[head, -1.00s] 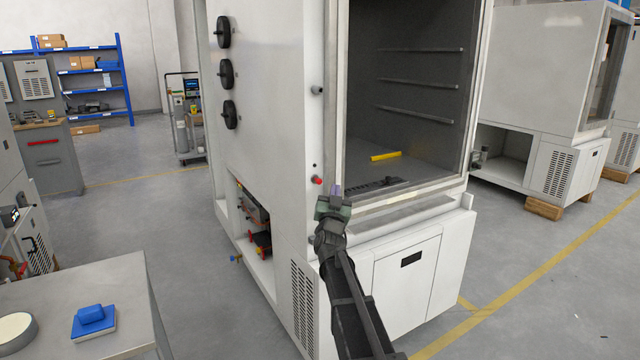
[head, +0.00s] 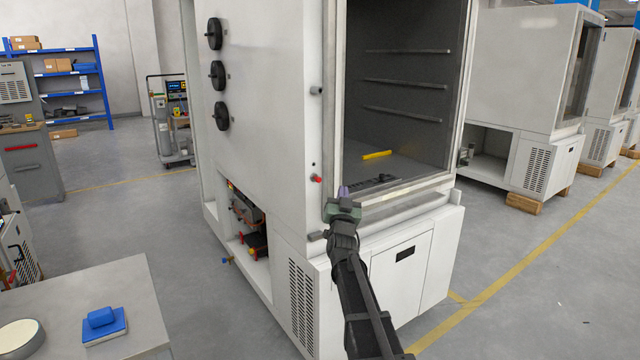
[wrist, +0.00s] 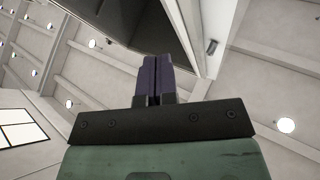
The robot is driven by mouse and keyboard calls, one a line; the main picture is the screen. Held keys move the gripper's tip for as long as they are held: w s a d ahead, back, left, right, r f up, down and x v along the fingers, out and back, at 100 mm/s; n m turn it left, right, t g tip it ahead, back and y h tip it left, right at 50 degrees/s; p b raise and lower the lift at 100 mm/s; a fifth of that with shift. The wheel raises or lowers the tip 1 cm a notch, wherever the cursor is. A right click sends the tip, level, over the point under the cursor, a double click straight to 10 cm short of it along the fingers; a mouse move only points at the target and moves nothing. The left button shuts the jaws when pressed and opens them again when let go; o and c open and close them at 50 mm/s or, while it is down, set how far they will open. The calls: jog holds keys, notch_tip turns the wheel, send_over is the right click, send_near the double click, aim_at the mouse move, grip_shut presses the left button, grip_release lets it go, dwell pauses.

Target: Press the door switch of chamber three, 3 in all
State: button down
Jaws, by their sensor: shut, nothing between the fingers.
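A white test chamber (head: 270,135) with its front open stands in the middle of the head view. A small red button (head: 317,179) sits on its side wall near the front corner, with a small dark dot (head: 313,164) above it. I cannot read any chamber number or tell which part is the door switch. My gripper (head: 343,191) is shut and empty, its purple fingertips at the lower front corner of the opening, right of and slightly below the red button. I cannot tell whether they touch anything. The wrist view shows the closed fingers (wrist: 155,78) pointing up; no button shows there.
A yellow bar (head: 377,155) lies inside the chamber. A grey stub (head: 316,91) and several black knobs (head: 218,75) stick out of the side wall. A table (head: 130,320) with a blue block (head: 102,317) stands at lower left.

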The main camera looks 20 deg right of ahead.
aim_at(317, 179)
jog(key=shift+w+d, duration=0.1)
jog(key=shift+d, duration=0.05)
jog(key=w+a, duration=0.1)
jog(key=w, duration=0.7)
jog(key=shift+w+a, duration=0.35)
dwell(1.8)
jog(key=shift+w+a, duration=0.1)
jog(key=shift+w, duration=0.3)
jog(key=shift+w+a, duration=0.15)
jog(key=shift+w, duration=0.65)
dwell(0.7)
jog(key=shift+s, duration=0.15)
jog(key=shift+s+d, duration=0.25)
jog(key=shift+s, duration=0.8)
